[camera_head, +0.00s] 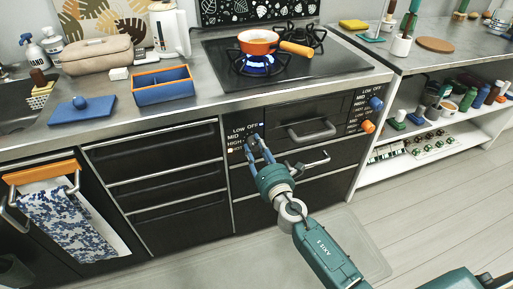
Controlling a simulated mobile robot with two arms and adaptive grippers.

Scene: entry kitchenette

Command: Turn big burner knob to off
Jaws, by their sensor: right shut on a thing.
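My right gripper (257,147) reaches up from the lower right to the left control panel (236,141) on the stove front. Its blue fingers are shut on the big burner knob there, which they mostly hide. I cannot tell which mark the knob points to. The panel's printed labels include LOW, OFF, MID and HIGH. A blue flame (257,66) burns on the cooktop (320,71) under an orange pan (258,42). My left gripper is not in view.
A blue knob (376,103) and an orange knob (368,127) sit on the right panel. Drawer handles (311,131) stick out beside my right gripper. A blue bin (163,90) and a beige case (97,56) stand on the counter. The floor at right is clear.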

